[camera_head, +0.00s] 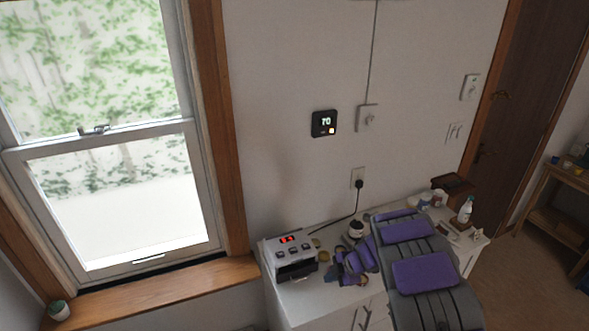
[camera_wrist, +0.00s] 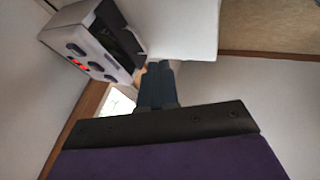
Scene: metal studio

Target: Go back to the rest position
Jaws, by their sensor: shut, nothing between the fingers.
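My gripper shows in the wrist view (camera_wrist: 157,70) as two dark fingers lying side by side, shut with nothing between them. In the head view my purple and grey arm reaches over the white cabinet (camera_head: 312,293), and the fingertips are hard to make out there. A white device with a red display (camera_head: 288,256) stands on the cabinet's left end, to the left of my arm's end. In the wrist view the same device (camera_wrist: 88,47) is at the upper left, close to the fingers in the picture. Any gap between them cannot be told.
A small dark-lidded jar (camera_head: 356,229), a white bottle (camera_head: 465,210) and a brown box (camera_head: 453,189) stand on the cabinet. A window with a wooden sill (camera_head: 150,291) is at the left. A brown door (camera_head: 520,110) and wooden shelf (camera_head: 555,195) are at the right, with open floor before them.

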